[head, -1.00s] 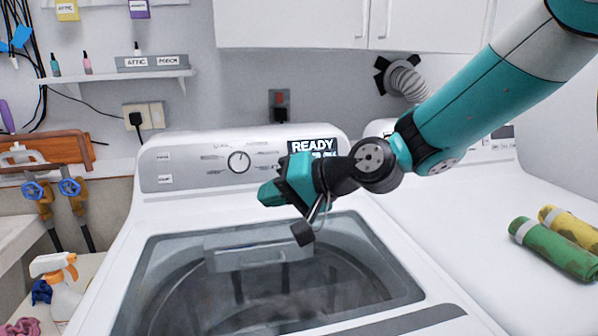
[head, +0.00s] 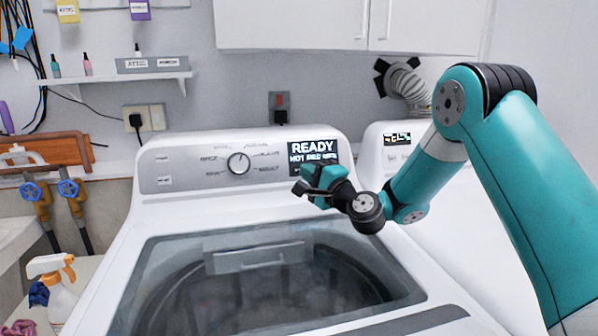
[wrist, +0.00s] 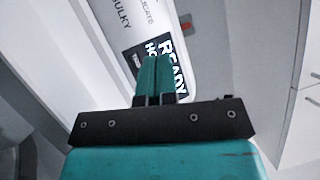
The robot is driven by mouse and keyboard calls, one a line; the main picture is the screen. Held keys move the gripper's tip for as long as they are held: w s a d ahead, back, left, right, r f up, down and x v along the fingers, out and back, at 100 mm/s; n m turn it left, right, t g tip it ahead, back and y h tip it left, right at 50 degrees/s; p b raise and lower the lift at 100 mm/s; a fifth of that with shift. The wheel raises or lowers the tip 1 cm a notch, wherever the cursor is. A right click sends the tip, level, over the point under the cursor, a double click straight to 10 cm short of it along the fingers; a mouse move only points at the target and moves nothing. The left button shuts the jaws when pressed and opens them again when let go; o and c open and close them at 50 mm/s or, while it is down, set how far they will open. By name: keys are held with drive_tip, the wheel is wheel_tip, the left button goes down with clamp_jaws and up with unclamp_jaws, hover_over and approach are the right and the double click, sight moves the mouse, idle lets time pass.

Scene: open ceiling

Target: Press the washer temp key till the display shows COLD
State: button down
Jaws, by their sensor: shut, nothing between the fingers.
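The washer (head: 120,238) stands in front of me with its control panel (head: 200,170) at the back. Its display (head: 313,152) reads READY, with a smaller line under it that seems to begin with HOT. Two small keys, an upper (head: 163,157) and a lower one (head: 164,181), sit at the panel's left; their labels are too small to read. A round dial (head: 238,163) sits mid-panel. My gripper (head: 305,186) is shut and empty, in front of the panel just below the display. In the wrist view the shut fingers (wrist: 153,78) overlap the display (wrist: 160,58).
A second white machine (head: 390,150) stands at the right, partly behind my arm. A spray bottle (head: 58,285) stands at the lower left, near blue-handled valves (head: 68,188). The space before the panel's left half is clear.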

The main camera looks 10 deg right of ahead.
sight(298, 153)
drive_tip(key=shift+w, duration=0.15)
drive_tip(key=w+p, duration=0.1)
drive_tip(key=w, duration=0.1)
drive_tip(key=w+f+p, duration=0.1)
drive_tip(key=w+p, duration=0.1)
drive_tip(key=w+f+p, duration=0.1)
drive_tip(key=w, duration=0.1)
drive_tip(key=shift+w+f, duration=0.15)
drive_tip(key=shift+w, duration=0.2)
drive_tip(key=shift+w+f+p, duration=0.35)
drive_tip(key=shift+w, duration=0.3)
drive_tip(key=shift+w, duration=0.1)
idle(1.2)
drive_tip(key=shift+w+f, duration=0.15)
drive_tip(key=shift+w, duration=0.15)
drive_tip(key=shift+w+f, duration=0.1)
drive_tip(key=shift+w, duration=0.2)
idle(0.6)
drive_tip(key=shift+s, duration=0.15)
drive_tip(key=shift+s+r+b, duration=0.25)
drive_tip(key=shift+s+b, duration=0.05)
drive_tip(key=shift+s, duration=0.25)
